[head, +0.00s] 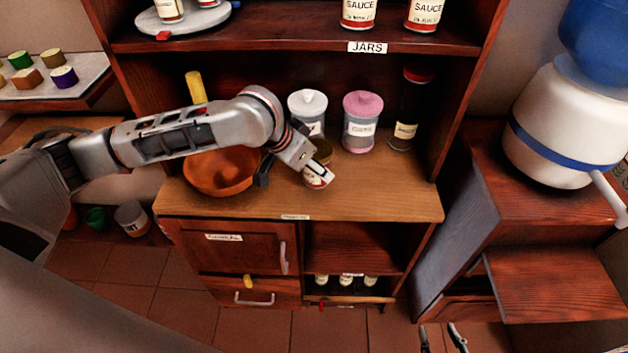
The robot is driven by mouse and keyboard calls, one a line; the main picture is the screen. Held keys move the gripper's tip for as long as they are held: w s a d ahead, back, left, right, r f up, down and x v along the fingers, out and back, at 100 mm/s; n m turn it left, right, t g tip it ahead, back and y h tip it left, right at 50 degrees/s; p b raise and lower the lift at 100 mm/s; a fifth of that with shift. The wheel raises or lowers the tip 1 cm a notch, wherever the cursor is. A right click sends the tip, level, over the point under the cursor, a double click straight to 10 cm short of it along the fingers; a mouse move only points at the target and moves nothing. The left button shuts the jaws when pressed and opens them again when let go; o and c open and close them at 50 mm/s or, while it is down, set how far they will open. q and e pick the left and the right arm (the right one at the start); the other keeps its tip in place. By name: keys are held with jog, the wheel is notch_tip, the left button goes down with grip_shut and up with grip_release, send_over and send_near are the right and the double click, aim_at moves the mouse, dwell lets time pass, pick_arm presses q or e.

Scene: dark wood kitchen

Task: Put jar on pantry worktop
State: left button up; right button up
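A small jar (317,181) with a white label, red print and a dull gold lid stands on the wooden pantry worktop (385,200), in front of the canisters. My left gripper (289,177) reaches in from the left above the worktop. Its fingers are spread, with one dark finger left of the jar and the other overlapping the jar's upper left in the picture. Contact with the jar cannot be told. My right gripper (442,338) shows only by two fingertips at the bottom edge, apart and empty.
An orange bowl (220,173) sits left of the jar. A white-lidded canister (308,112), a pink-lidded canister (362,122) and a dark bottle (409,110) stand behind. The shelf marked JARS (290,40) hangs above. The worktop's right front is clear.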

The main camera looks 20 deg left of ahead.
aim_at(314, 179)
pick_arm(q)
jog(key=shift+f+b, duration=0.55)
jog(key=shift+f, duration=1.65)
jog(key=o, duration=1.4)
jog(key=shift+f, duration=0.15)
jog(key=shift+o, duration=0.2)
